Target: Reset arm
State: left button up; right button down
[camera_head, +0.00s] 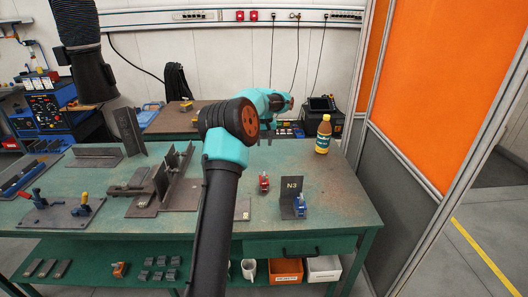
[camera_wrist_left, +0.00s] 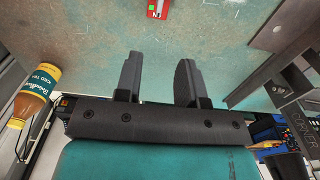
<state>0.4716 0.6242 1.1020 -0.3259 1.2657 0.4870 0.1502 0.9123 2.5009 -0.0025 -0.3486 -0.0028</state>
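My left arm reaches up over the green worktable (camera_head: 340,220) in the head view. My left gripper (camera_head: 266,140) is above the table's far side, partly hidden behind its own wrist. In the left wrist view its two dark fingers (camera_wrist_left: 158,78) stand apart with nothing between them. The table surface lies beyond the fingers. My right gripper is in neither view.
An iced tea bottle (camera_head: 323,135) stands at the table's back right. A red clamp (camera_head: 264,183), a blue clamp (camera_head: 301,205) and an N3 plate (camera_head: 291,190) are on the table. Welded steel parts (camera_head: 178,185) stand left of my arm. An orange panel (camera_head: 445,90) rises at right.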

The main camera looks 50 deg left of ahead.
pick_arm(q)
jog(key=shift+r, duration=0.7)
